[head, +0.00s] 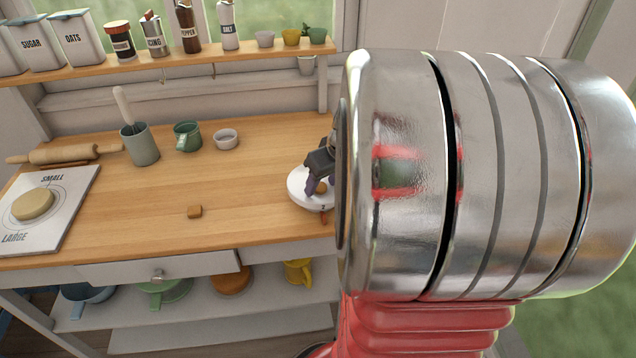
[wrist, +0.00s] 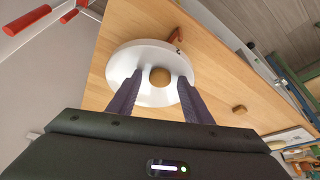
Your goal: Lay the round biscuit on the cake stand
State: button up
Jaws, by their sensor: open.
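The white cake stand (head: 298,197) is on the wooden worktop, partly hidden by my arm in the head view; the wrist view shows its round top (wrist: 122,62). A round brown biscuit (wrist: 160,77) lies near the middle of the stand's top. My gripper (head: 318,186) is low over the stand. In the wrist view its dark fingers (wrist: 160,80) are open, one on each side of the biscuit, with gaps visible. A second small brown biscuit (head: 194,211), more angular in outline, lies on the worktop left of the stand.
A board (head: 62,218) with a pale round disc (head: 33,204) lies at the left. A rolling pin (head: 62,155), grey pot (head: 140,147), green mug (head: 187,137) and small bowl (head: 226,139) stand behind. A small orange-brown object (wrist: 176,35) is at the stand's edge. The middle worktop is mostly clear.

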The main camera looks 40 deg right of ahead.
jog(key=v, duration=1.2)
jog(key=shift+r, duration=0.1)
dwell(0.7)
